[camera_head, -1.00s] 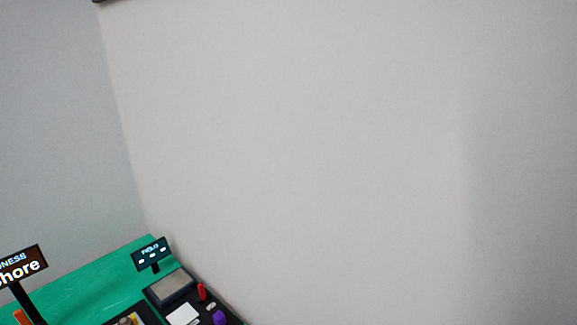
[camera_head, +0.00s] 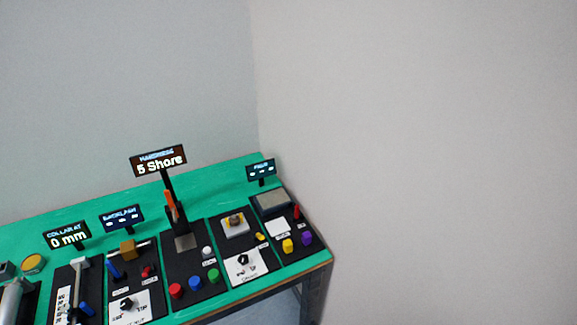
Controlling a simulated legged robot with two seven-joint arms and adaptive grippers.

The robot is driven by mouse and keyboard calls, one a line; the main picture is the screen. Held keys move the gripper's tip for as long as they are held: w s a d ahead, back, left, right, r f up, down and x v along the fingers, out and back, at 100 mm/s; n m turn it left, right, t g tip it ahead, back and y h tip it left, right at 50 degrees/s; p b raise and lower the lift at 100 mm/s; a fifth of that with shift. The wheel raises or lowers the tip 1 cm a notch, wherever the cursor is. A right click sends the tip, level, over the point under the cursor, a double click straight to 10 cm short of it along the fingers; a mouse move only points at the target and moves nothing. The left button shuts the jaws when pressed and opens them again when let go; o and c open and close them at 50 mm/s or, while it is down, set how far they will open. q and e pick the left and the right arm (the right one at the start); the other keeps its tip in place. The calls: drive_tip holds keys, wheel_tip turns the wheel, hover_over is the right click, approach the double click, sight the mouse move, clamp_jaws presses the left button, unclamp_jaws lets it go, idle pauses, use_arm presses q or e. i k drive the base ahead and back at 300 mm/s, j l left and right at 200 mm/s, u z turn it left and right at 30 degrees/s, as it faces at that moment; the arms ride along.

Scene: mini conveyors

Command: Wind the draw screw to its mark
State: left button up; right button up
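No part is clearly labelled as the draw screw, and I cannot tell which one it is. A sign (camera_head: 68,236) reading "COLLAR AT 0 mm" stands at the left of the green bench. In front of it is a black panel with a pale upright bar (camera_head: 79,283), a white printed scale (camera_head: 62,303) and a blue part (camera_head: 87,310). The scale's marks are too small to read. A silver cylinder (camera_head: 12,300) is cut off at the left edge. Neither of my grippers is in view.
The green bench (camera_head: 215,197) holds several black panels with knobs and buttons. A sign reading "5 Shore" (camera_head: 160,160) stands tall mid-bench, with a smaller sign (camera_head: 122,217) left of it. The bench's right edge (camera_head: 328,262) is near the wall (camera_head: 430,150).

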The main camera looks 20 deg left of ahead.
sight(243, 258)
drive_tip(key=u, duration=1.15)
